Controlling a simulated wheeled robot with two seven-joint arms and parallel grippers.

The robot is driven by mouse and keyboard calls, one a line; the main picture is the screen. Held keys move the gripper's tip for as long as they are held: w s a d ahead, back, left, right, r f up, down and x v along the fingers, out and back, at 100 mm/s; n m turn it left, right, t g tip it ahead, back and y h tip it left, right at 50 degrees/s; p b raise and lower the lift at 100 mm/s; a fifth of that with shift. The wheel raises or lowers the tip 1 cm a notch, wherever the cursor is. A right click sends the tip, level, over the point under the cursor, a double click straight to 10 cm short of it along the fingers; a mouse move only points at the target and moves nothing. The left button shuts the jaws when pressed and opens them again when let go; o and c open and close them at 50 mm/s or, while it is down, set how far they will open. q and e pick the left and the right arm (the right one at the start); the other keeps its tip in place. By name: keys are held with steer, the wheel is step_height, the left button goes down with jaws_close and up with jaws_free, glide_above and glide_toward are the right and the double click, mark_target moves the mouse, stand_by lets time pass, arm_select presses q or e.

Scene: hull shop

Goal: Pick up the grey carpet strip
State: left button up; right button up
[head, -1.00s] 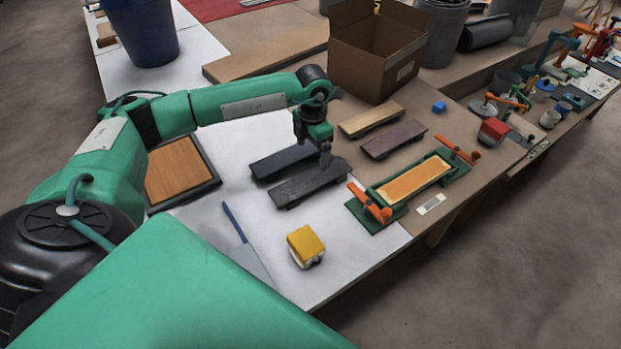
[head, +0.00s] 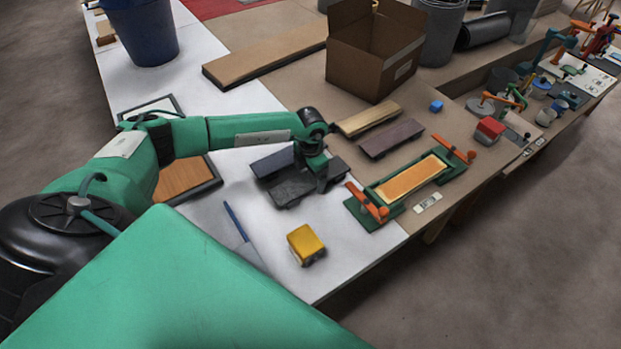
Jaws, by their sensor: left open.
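The grey carpet strip (head: 292,188) is the dark grey, speckled strip lying on the white part of the bench, in front of a navy strip (head: 273,163). My left gripper (head: 327,182) is open and low over the right part of the grey strip, with its fingers down at the strip. The gripper hides part of the strip, and I cannot tell whether the fingers touch it. My right gripper is not in view.
Tan (head: 368,118) and purple-brown (head: 391,138) strips lie behind. A green clamp frame (head: 370,215) stands close on the right. A yellow block (head: 306,243) and a blue-handled tool (head: 234,221) lie in front. A cardboard box (head: 362,70) stands behind.

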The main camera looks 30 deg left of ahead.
arm_select(q)
steer(key=c, duration=1.1)
steer(key=shift+r, duration=0.15)
